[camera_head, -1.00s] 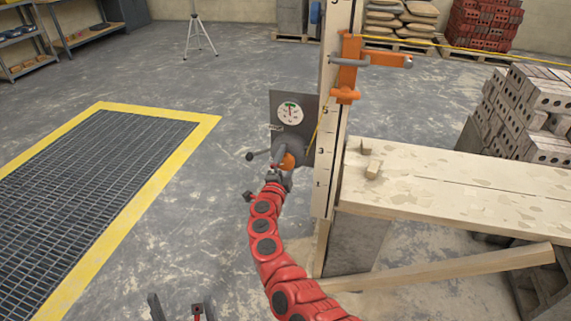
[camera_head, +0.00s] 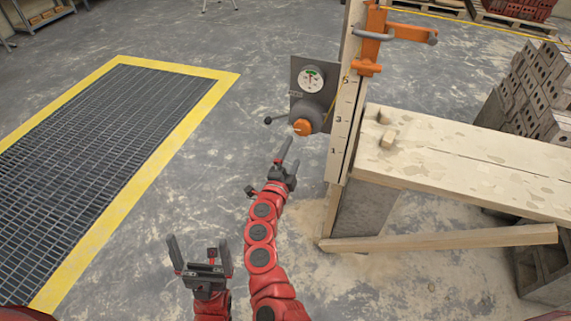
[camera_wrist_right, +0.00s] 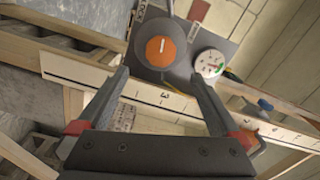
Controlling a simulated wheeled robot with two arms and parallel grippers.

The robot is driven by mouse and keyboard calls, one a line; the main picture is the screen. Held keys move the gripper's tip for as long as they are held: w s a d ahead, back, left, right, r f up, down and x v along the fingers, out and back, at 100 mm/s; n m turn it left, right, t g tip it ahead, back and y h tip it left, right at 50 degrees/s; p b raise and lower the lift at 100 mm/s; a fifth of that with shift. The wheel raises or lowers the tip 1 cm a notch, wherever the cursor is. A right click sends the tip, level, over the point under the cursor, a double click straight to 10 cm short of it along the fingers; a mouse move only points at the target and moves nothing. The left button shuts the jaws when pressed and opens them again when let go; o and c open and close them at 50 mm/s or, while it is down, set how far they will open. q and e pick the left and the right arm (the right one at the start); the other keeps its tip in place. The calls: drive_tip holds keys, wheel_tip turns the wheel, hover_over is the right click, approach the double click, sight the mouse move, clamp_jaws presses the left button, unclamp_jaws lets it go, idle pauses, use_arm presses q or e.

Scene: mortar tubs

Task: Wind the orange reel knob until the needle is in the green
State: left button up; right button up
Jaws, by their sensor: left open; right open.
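The orange reel knob (camera_head: 302,127) sits on a grey drum at the front of a dark plate. In the right wrist view the knob (camera_wrist_right: 161,50) faces me with a pale mark across it. The white gauge (camera_head: 311,79) is above it, with a green patch near the top; the needle is too small to read surely. The gauge also shows in the right wrist view (camera_wrist_right: 209,63). My right gripper (camera_head: 290,156) is open and empty, just below and apart from the knob; its fingers (camera_wrist_right: 162,79) show either side. My left gripper (camera_head: 199,246) is open and empty, low and away from the knob.
A numbered post (camera_head: 342,125) stands right of the plate, with an orange clamp (camera_head: 372,40) above. A plank bench (camera_head: 460,165) with small blocks is at right. A yellow-edged grate (camera_head: 90,130) lies left.

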drive_tip(key=v, duration=0.5)
drive_tip(key=shift+s+p, duration=0.3)
drive_tip(key=shift+a, duration=0.1)
idle(0.7)
